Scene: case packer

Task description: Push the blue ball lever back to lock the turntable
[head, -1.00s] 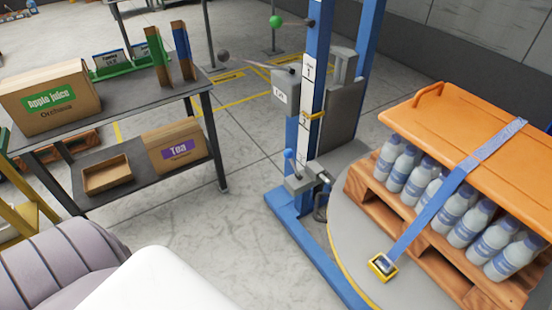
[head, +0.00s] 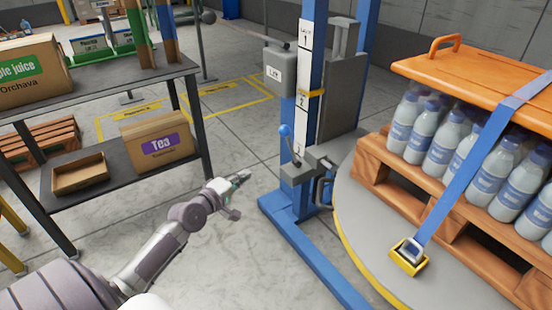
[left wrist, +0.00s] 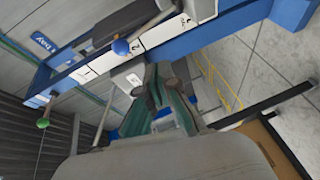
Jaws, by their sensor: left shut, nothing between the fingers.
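The blue ball lever (head: 284,130) stands up on a grey bracket at the foot of the blue post, beside the turntable (head: 352,240). Its ball also shows in the left wrist view (left wrist: 121,47). My left gripper (head: 242,177) is shut and empty, in the air to the left of the lever and lower in the picture. A clear gap separates them. In the left wrist view the gripper's fingers (left wrist: 166,72) show near the middle, with the ball to their upper left. My right gripper is not in view.
The turntable carries a pallet (head: 395,190) of bottles under an orange cover (head: 460,80), with a blue strap. A dark shelf (head: 110,175) with boxes stands at the left. A grey control box (head: 277,68) sits on the post. Floor between shelf and post is clear.

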